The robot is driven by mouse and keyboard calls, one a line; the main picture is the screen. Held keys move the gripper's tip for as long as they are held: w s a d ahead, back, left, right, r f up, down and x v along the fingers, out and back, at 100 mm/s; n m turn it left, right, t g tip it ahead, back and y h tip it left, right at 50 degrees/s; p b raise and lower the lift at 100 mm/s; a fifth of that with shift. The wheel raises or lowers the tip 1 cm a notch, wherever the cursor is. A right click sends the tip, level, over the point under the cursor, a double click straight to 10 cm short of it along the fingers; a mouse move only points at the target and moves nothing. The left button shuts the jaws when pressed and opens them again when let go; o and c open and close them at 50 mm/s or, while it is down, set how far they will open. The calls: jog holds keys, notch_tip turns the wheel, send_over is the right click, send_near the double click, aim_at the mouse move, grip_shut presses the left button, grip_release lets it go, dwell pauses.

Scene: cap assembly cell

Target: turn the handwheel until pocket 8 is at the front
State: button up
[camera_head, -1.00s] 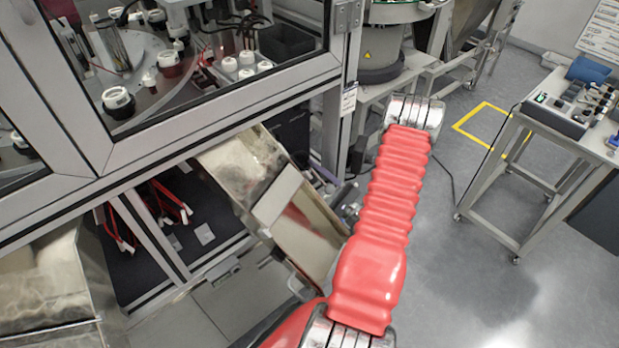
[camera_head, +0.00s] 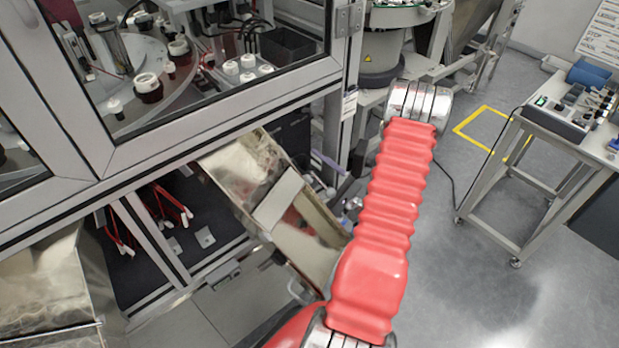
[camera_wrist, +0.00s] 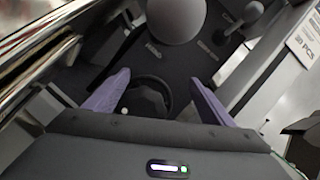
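In the wrist view my gripper (camera_wrist: 160,77) is open, its two purple fingers apart. A dark round part (camera_wrist: 147,96), which looks like the handwheel, shows partly between and below the fingers; I cannot tell whether they touch it. A grey ball knob (camera_wrist: 177,14) is beyond the fingertips. Behind the window the rotary dial (camera_head: 141,57) carries dark red jars with white caps, including a large-capped jar (camera_head: 147,87). I cannot read pocket numbers.
A metal chute (camera_head: 305,235) slopes down from the cabinet, left of my arm. A bowl feeder (camera_head: 383,50) stands behind my arm. A trolley (camera_head: 520,190) with a control box (camera_head: 560,112) stands at the right. The grey floor (camera_head: 470,270) between is clear.

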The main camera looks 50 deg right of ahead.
jog(key=r, duration=0.1)
jog(key=d+r, duration=0.1)
jog(key=r, duration=0.1)
jog(key=shift+r, duration=0.15)
jog(key=shift+a+r, duration=0.2)
jog(key=shift+r, duration=0.9)
jog(key=shift+a+n, duration=0.15)
jog(key=shift+n, duration=0.15)
